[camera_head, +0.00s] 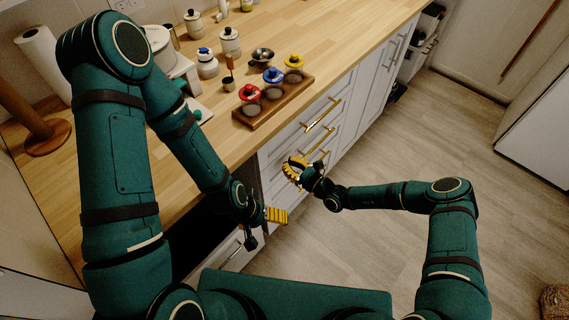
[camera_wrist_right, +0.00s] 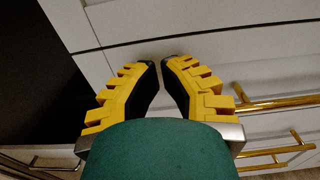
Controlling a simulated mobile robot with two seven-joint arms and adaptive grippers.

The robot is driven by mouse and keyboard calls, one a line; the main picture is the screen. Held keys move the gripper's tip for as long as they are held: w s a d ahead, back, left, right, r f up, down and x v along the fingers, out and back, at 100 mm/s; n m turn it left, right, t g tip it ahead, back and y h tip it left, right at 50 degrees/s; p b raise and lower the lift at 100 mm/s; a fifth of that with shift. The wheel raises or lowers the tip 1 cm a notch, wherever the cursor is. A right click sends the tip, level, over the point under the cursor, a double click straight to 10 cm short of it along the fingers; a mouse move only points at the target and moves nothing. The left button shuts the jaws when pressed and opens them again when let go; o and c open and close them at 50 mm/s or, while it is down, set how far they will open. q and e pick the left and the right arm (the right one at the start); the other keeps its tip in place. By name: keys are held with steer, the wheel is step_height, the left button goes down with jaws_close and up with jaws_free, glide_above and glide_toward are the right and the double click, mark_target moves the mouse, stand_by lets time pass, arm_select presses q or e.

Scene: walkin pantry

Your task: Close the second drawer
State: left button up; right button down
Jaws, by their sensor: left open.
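White drawer fronts are stacked under the wooden counter in the head view. An upper gold handle (camera_head: 322,115) and a second gold handle (camera_head: 320,145) show there. I cannot tell clearly how far the second drawer stands out. My right gripper (camera_head: 293,170) is in front of the drawer stack, below the counter edge. In the right wrist view its yellow fingers (camera_wrist_right: 160,68) meet at the tips, empty, facing white fronts. A gold handle (camera_wrist_right: 280,103) is right of them, with another handle (camera_wrist_right: 275,152) lower. My left gripper (camera_head: 264,228) is open and empty, beside the cabinets.
The wooden counter (camera_head: 190,185) holds a dark wooden tray (camera_head: 262,113) with colored-lid jars, white canisters (camera_head: 230,42) and a paper towel roll (camera_head: 42,55). A dark opening (camera_head: 205,235) lies left of the drawers.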

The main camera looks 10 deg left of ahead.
arm_select(q)
steer(key=shift+s+d+r+p, duration=0.1)
steer(key=shift+s+r+p, duration=0.1)
steer(key=shift+r+p, duration=0.55)
arm_select(e)
steer(key=v, duration=1.1)
steer(key=shift+s, duration=0.15)
steer(key=s+a+n+g+h, duration=0.2)
steer(key=s+n+g+h, duration=0.1)
steer(key=s+n+g, duration=1)
steer(key=s+d+r+n+t+h, duration=0.4)
steer(key=d+r+n+h, duration=0.3)
steer(key=n, duration=0.3)
steer(key=shift+s+d+r+t+h, duration=0.35)
steer(key=shift+d+h, duration=0.25)
steer(key=shift+d, duration=0.25)
